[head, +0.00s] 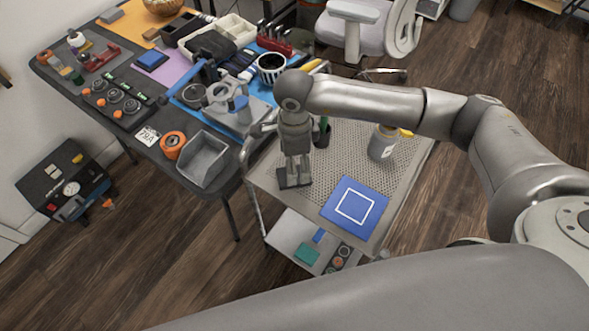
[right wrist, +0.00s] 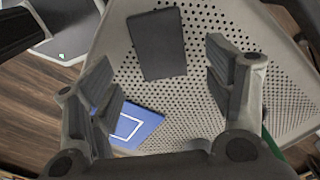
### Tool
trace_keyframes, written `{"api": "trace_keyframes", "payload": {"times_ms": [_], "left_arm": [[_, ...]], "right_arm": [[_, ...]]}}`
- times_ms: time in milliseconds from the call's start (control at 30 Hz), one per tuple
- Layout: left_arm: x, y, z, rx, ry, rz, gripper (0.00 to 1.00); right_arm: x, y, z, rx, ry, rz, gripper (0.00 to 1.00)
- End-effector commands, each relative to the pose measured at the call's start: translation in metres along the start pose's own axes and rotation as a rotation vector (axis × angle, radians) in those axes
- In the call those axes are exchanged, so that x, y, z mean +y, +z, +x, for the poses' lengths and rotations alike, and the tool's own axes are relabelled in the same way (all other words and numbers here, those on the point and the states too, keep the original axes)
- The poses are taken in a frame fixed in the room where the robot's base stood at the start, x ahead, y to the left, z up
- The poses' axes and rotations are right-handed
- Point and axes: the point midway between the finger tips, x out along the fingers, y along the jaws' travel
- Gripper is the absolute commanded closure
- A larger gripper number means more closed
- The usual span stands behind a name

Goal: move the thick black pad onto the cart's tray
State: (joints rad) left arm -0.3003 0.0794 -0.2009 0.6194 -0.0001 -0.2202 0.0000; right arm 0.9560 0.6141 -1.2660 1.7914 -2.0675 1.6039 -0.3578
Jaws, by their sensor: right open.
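The thick black pad (right wrist: 157,45) lies on the perforated cart tray (right wrist: 215,100), beyond my right fingertips in the right wrist view. In the head view the pad (head: 284,181) shows partly behind my right gripper (head: 296,168), near the tray's (head: 345,145) left edge. My right gripper (right wrist: 168,85) is open, with its fingers spread apart and nothing between them. It points down over the tray, with the pad close below. My left gripper is not in view.
A blue mat with a white square outline (head: 355,206) lies on the tray's near part. A yellow-topped jar (head: 381,146) and a dark cup (head: 322,136) stand farther back. A crowded workbench with a grey bin (head: 204,159) is at the left. The cart's lower shelf (head: 288,238) holds small items.

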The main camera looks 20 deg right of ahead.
Motion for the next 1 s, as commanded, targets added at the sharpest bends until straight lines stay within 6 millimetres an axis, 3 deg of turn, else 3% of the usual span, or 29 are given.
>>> {"api": "trace_keyframes", "payload": {"times_ms": [200, 400, 1000], "left_arm": [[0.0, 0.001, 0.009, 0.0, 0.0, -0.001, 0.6], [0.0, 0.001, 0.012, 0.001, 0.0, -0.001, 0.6], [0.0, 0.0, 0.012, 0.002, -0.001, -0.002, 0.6]], "right_arm": [[-0.001, 0.0, -0.044, -0.001, -0.003, 0.0, 0.25], [0.0, 0.0, -0.065, 0.0, 0.0, 0.001, 0.25], [0.0, 0.0, -0.069, 0.001, 0.001, 0.001, 0.25]]}}
